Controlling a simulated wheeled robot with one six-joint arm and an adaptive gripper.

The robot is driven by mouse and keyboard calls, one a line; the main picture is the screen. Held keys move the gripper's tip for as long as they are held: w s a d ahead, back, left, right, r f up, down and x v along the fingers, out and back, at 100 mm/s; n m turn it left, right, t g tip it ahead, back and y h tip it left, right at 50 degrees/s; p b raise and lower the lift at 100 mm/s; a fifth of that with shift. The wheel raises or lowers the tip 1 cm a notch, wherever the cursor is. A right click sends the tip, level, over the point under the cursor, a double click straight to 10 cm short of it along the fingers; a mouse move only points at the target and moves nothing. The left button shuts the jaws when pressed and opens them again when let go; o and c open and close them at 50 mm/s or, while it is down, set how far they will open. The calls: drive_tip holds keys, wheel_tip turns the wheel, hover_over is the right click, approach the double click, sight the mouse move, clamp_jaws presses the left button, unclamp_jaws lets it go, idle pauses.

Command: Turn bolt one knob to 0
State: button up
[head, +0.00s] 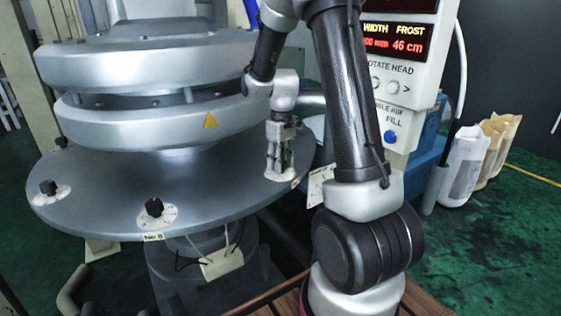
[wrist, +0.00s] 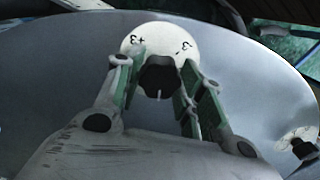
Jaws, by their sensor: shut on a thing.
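The black knob (wrist: 158,77) stands on a pale round dial (wrist: 160,38) in the wrist view. Dial marks reading +3 and -3 show upside down above it, left and right. A white pointer line on the knob faces the bottom of the picture. The lower dial and any zero mark there are hidden. My gripper (wrist: 160,80) is shut on the knob, one green-padded finger on each side. In the head view my gripper (head: 279,170) points down at the right part of the round grey plate (head: 100,210) and hides the knob. Which bolt this is I cannot read.
Other black knobs stand on the plate at the front (head: 154,207) and left (head: 48,187); another shows at right in the wrist view (wrist: 303,148). Thick silver rings (head: 150,120) rise close left of my gripper. A control panel (head: 395,80) is behind my arm.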

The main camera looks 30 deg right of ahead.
idle(0.3)
drive_tip(key=o, duration=1)
wheel_tip(320, 180, up, 12)
drive_tip(key=shift+d, duration=0.2)
drive_tip(key=shift+m, duration=0.4)
